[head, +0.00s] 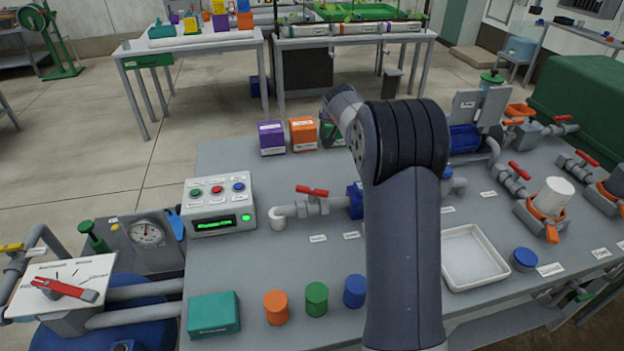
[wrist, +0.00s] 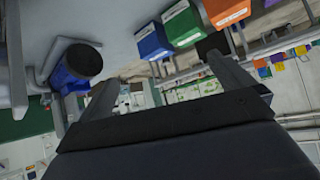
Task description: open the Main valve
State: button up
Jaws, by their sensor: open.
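Several valves with red handles sit on the grey bench. One red-handled valve (head: 312,191) is on a pipe right of the control box. Others are on the right: a red-handled valve (head: 518,172), a far one (head: 537,121) and one near the right edge (head: 586,158). Their labels are too small to read, so I cannot tell which is Main. In the wrist view my gripper (wrist: 160,72) is open and empty, its fingers apart. It points over the bench, near a blue round part (wrist: 76,62) and coloured boxes. In the head view my arm hides it.
A control box (head: 219,203) with buttons and a selector plate with a red lever (head: 65,289) stand left. Coloured cups (head: 316,299) and a teal box (head: 213,314) line the front edge. A white tray (head: 471,257) lies right of my arm. Purple (head: 271,138) and orange boxes (head: 303,134) stand behind.

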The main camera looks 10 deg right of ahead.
jog(key=s+a+g+y+p, duration=0.1)
jog(key=s+a+g+y, duration=0.1)
jog(key=s+a+g, duration=0.25)
jog(key=g+y+p, duration=0.2)
jog(key=g, duration=0.2)
send_near(312, 189)
notch_tip(312, 189, down, 8)
jog(key=shift+w+d+f, duration=0.1)
jog(key=c, duration=0.9)
